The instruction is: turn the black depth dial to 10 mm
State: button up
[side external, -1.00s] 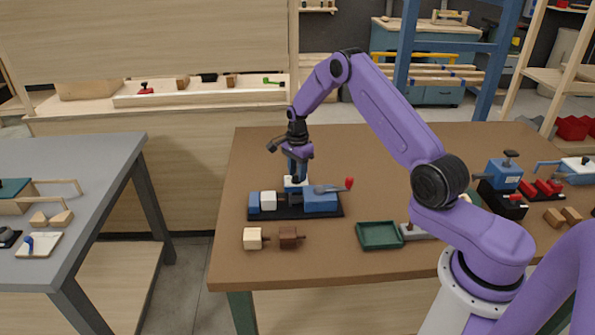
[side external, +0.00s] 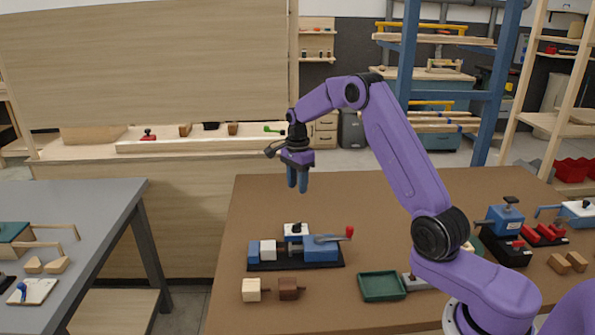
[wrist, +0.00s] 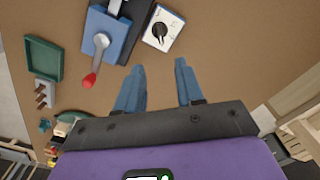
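The black depth dial (wrist: 160,31) sits on a white plate (wrist: 174,24) with small dark marks; its setting is too small to read. In the side view the dial (side external: 296,227) is on top of the white block of the blue fixture (side external: 320,249). My gripper (side external: 298,187) hangs above the dial, clear of it, fingers pointing down. In the wrist view my gripper (wrist: 159,66) is open, with a gap between its two blue fingers and nothing in it. The dial lies just beyond the fingertips there.
The fixture's red-knobbed lever (side external: 349,232) sticks out to the right. A light wooden block (side external: 251,290) and a dark one (side external: 289,288) lie in front. A green tray (side external: 382,286) is to the right. The brown table (side external: 380,195) is clear behind the fixture.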

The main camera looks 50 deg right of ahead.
jog(key=shift+r, duration=1.95)
jog(key=s+a+r+n, duration=0.2)
jog(key=s+a+n, duration=0.6)
jog(key=a, duration=0.2)
jog(key=s+a+r+n, duration=0.3)
jog(key=s+a+n, duration=0.5)
jog(key=a, duration=0.3)
jog(key=s+d+f+n, duration=0.1)
jog(key=s+f+n, duration=0.1)
jog(key=s+n, duration=1.3)
jog(key=s, duration=1)
jog(key=shift+d+n, duration=0.3)
jog(key=shift+n, duration=0.1)
